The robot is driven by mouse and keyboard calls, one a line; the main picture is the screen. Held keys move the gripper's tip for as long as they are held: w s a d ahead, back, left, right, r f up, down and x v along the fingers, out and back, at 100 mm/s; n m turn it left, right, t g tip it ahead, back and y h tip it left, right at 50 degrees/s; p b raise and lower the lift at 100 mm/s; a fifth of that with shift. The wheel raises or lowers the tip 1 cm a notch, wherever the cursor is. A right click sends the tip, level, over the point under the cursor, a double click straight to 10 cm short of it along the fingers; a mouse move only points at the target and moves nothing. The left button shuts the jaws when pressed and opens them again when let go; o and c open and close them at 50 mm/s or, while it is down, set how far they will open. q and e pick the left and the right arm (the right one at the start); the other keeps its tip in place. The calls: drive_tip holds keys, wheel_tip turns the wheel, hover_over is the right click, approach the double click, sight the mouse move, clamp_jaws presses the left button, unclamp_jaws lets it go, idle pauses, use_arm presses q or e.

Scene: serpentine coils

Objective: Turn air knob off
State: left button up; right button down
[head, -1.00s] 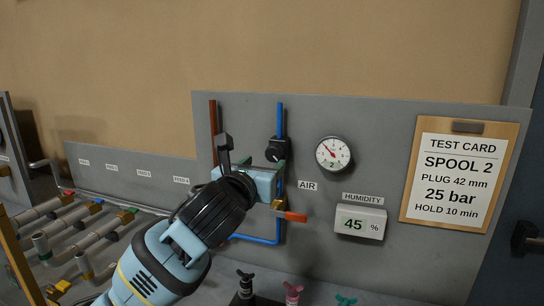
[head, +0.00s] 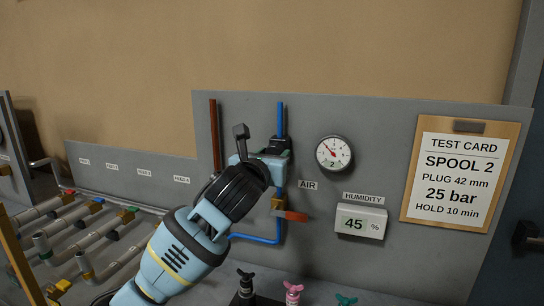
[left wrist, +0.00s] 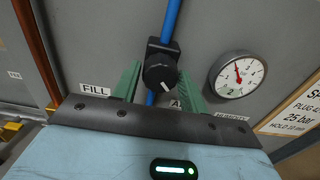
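The black air knob (left wrist: 160,72) sits on the blue pipe (left wrist: 171,22) in the left wrist view. A white mark on its face points downward and slightly right. In the head view my gripper mostly hides the knob. My left gripper (head: 276,152) is at the knob's place on the panel. In the left wrist view its two green fingers stand apart, one on each side of the knob, with gaps showing, so it is open. I cannot tell how deep the fingers reach around it. The AIR label (head: 308,184) is below right of the knob. My right gripper is not in view.
A red-handled valve (head: 292,216) is on the blue pipe below the gripper. A round gauge (head: 333,153), a humidity display (head: 361,222) and a test card (head: 459,175) are to the right. A copper-coloured pipe (head: 215,130) runs at left. Small coloured knobs stand at the bottom.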

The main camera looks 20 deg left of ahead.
use_arm(q)
drive_tip(key=c, duration=0.6)
drive_tip(key=shift+n, duration=0.4)
drive_tip(key=shift+d+r+n, duration=0.1)
drive_tip(key=shift+n, duration=12.9)
drive_tip(key=o, duration=1)
